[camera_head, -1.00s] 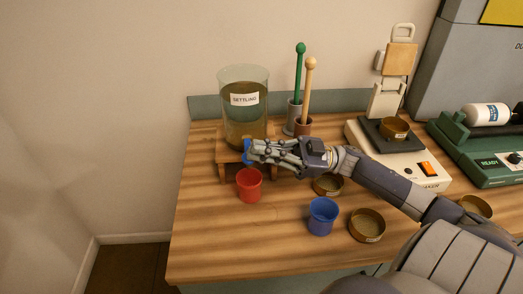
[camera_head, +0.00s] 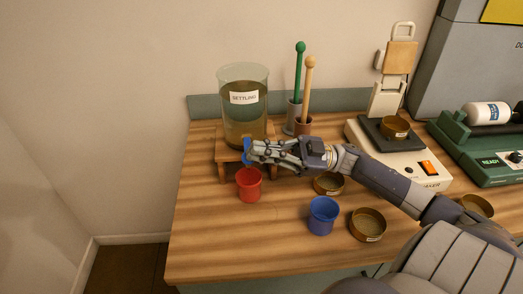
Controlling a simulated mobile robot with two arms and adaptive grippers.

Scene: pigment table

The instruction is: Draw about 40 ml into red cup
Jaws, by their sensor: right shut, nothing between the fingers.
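The red cup (camera_head: 249,186) stands upright on the wooden table, in front of the small stand (camera_head: 222,153) that bears the glass settling jar (camera_head: 243,120). The jar holds murky brown liquid and has a label reading SETTLING. My right gripper (camera_head: 251,152) is shut, with nothing held, at the jar's lower front, just above and behind the red cup. A small blue part (camera_head: 246,146) shows at its fingertips, by the jar's base; whether they touch it I cannot tell. Any outlet and the inside of the red cup are not clearly visible. My left gripper is not in view.
A blue cup (camera_head: 322,215) and a brown dish (camera_head: 367,225) stand at the front right. Another dish (camera_head: 328,184) lies under my right arm. Green (camera_head: 299,75) and tan (camera_head: 308,85) pestles stand behind. The table's left front is clear.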

